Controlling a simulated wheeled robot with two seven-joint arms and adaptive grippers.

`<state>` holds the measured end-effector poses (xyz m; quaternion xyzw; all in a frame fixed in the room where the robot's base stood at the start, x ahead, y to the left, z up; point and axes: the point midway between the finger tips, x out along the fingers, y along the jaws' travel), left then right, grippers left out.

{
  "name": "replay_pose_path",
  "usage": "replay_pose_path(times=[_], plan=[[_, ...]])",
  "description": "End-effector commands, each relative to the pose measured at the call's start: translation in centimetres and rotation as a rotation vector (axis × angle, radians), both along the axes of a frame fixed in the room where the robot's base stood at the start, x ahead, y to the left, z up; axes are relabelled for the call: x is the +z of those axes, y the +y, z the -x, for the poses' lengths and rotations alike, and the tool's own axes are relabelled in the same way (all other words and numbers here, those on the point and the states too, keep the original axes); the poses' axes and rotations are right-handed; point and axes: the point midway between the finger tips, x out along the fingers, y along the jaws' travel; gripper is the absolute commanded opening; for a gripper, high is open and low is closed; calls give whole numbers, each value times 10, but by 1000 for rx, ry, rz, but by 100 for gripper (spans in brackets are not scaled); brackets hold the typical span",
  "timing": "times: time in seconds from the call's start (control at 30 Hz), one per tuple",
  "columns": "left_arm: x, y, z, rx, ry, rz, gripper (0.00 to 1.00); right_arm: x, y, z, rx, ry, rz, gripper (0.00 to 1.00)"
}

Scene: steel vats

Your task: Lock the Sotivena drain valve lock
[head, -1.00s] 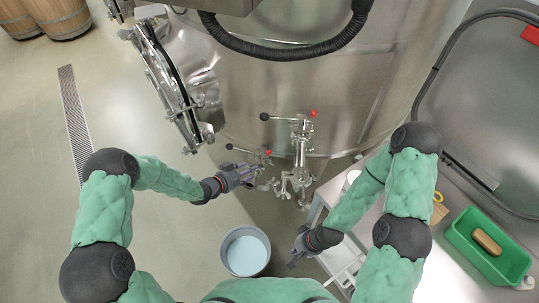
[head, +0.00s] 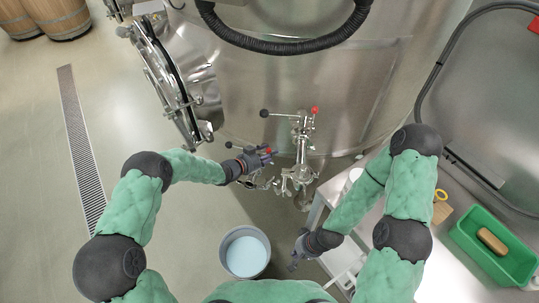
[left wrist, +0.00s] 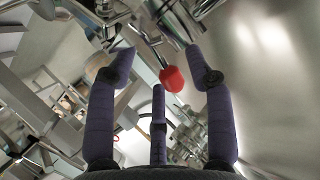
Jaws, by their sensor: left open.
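The steel vat (head: 270,80) has two valves low on its wall. The upper valve has a black-knobbed lever (head: 264,113) and a red knob (head: 314,110). The lower valve also has a black knob (head: 229,145) and a red knob (head: 269,151). My left gripper (head: 264,154) is at the lower valve and partly covers it. In the left wrist view its fingers are spread, with a red knob (left wrist: 172,78) on a thin stem showing ahead between them, not gripped. I cannot read any valve's name. My right gripper (head: 297,257) hangs away from the valves, its fingers too small to judge.
A bucket (head: 228,268) of pale blue liquid stands on the floor below the valves. A white table (head: 462,270) at right holds a green tray (head: 457,240) with a brown block. A floor drain grate (head: 80,150) lies at left; the floor around it is clear.

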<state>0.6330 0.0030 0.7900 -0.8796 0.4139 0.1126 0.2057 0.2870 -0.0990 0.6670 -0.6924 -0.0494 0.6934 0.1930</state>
Motion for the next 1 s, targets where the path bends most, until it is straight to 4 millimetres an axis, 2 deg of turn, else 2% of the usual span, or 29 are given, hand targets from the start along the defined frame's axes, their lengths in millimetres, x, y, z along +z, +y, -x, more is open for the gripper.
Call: replay_pose_path(times=[0.17, 0.47, 0.6, 0.63, 0.67, 0.87, 1.0], plan=[[-5, -8, -7, 0, 1, -1, 52, -3, 0, 0, 0, 0, 0, 0], [-5, -9, -8, 2, 1, 0, 52, -3, 0, 0, 0, 0, 0, 0], [-5, -9, -8, 2, 1, 0, 13, -3, 0, 0, 0, 0, 0, 0], [-5, -9, -8, 2, 1, 0, 4, -3, 0, 0, 0, 0, 0, 0], [-5, -9, -8, 1, 0, -1, 0, -3, 0, 0, 0, 0, 0, 0], [-5, -8, -8, 1, 4, 10, 0, -4, 0, 0, 0, 0, 0, 0], [-6, -4, -10, 2, 29, 89, 0, -11, 0, 0, 0, 0, 0, 0]])
